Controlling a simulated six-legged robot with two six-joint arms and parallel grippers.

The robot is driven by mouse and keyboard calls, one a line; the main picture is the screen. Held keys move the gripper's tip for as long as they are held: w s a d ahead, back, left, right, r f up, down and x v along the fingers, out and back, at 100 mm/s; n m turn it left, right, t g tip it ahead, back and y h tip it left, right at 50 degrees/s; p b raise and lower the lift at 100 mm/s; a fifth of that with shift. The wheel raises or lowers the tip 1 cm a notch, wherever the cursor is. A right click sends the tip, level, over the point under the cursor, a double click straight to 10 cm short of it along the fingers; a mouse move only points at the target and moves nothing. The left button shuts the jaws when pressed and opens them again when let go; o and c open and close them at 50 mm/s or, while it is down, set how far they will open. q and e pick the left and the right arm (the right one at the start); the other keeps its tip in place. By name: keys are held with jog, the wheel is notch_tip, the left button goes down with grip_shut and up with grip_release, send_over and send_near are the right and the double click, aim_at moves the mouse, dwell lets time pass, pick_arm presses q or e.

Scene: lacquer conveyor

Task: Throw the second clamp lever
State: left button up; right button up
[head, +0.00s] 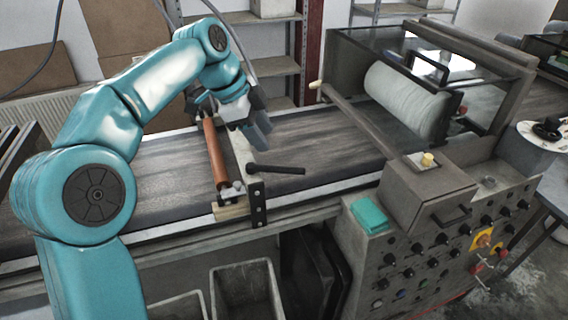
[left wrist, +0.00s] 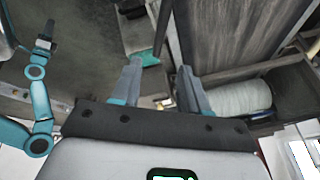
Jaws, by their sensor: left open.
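A black clamp lever (head: 276,169) sticks out to the right from a dark bracket (head: 257,203) at the near end of the crossbar over the belt. My left gripper (head: 262,137) is open above the belt, just behind and above this lever, with nothing seen in it. Its two fingers (left wrist: 158,90) stand apart in the left wrist view. A dark bar there, beyond the gap, may be the lever. The far end of the crossbar is hidden behind my left gripper, so no second lever can be made out there. A thin teal arm, likely my right, shows at the left of the wrist view.
An orange-brown roller (head: 214,152) lies along the crossbar. A machine with a white roll (head: 405,101) and a long pale-tipped bar (head: 352,120) stands to the right. The control panel (head: 425,262) is at the near right. Grey bins (head: 247,285) stand below the conveyor.

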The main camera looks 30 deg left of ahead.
aim_at(286, 168)
pick_arm(q)
jog(key=x, duration=1)
jog(key=shift+s+f, duration=0.1)
jog(key=shift+s, duration=0.05)
jog(key=shift+w+d+f+b, duration=0.2)
jog(key=shift+w+f+b, duration=0.1)
jog(key=shift+f, duration=0.1)
jog(key=shift+s+a, duration=0.1)
jog(key=shift+c, duration=0.5)
grip_shut()
